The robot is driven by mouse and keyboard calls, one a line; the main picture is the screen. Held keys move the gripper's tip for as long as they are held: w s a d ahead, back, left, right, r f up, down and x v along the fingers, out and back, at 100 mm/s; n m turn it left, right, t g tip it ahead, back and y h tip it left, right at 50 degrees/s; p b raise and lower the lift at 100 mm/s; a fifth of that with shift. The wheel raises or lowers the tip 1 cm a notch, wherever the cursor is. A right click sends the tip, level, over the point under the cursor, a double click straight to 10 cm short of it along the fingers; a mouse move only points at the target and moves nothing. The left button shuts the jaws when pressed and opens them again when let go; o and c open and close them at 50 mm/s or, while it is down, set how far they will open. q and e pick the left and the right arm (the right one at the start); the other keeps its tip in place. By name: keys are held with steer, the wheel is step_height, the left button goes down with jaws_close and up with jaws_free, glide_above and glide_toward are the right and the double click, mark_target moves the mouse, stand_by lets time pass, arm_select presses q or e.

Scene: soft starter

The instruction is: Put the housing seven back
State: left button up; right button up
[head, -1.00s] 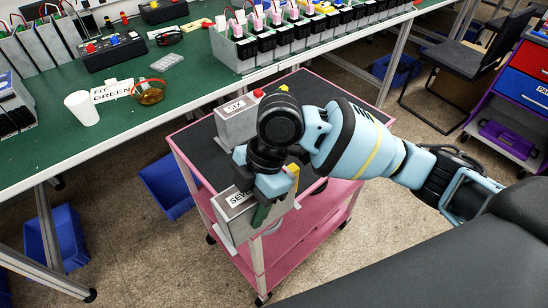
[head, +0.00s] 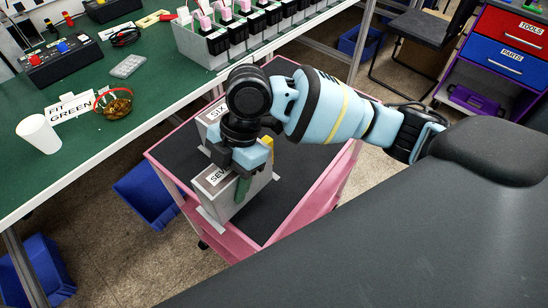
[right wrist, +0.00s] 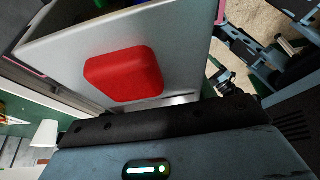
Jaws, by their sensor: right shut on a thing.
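Housing seven (head: 222,197) is a grey box with a label reading "SEV…", partly covered by my gripper. It is at the front left of the cart's black top (head: 290,205). My right gripper (head: 243,165) is shut on its upper part from above. I cannot tell whether its base touches the cart. Housing six (head: 208,121), a similar grey box labelled SIX, stands just behind it, partly hidden by my wrist. The right wrist view shows a red block (right wrist: 124,74) on a grey panel close to the gripper. My left gripper is not in view.
The pink cart (head: 318,205) has bare black top to the right of the housings. Blue bins stand below.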

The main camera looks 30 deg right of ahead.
mark_target(270, 148)
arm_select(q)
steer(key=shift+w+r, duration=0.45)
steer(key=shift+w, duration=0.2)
arm_select(e)
steer(key=w+d, duration=0.1)
steer(key=d, duration=0.2)
steer(key=w+d, duration=0.1)
steer(key=d, duration=0.3)
steer(key=w+d+f, duration=0.1)
steer(key=d, duration=0.3)
steer(key=shift+w, duration=0.4)
steer(key=f, duration=0.1)
steer(key=d+f, duration=0.1)
steer(key=f, duration=0.1)
steer(key=shift+w+d, duration=0.15)
steer(key=shift+w, duration=0.05)
steer(key=shift+f, duration=0.3)
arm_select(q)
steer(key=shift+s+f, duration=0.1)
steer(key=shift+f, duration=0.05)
arm_select(e)
steer(key=shift+f, duration=0.15)
steer(key=o, duration=1.4)
steer(key=shift+c, duration=0.2)
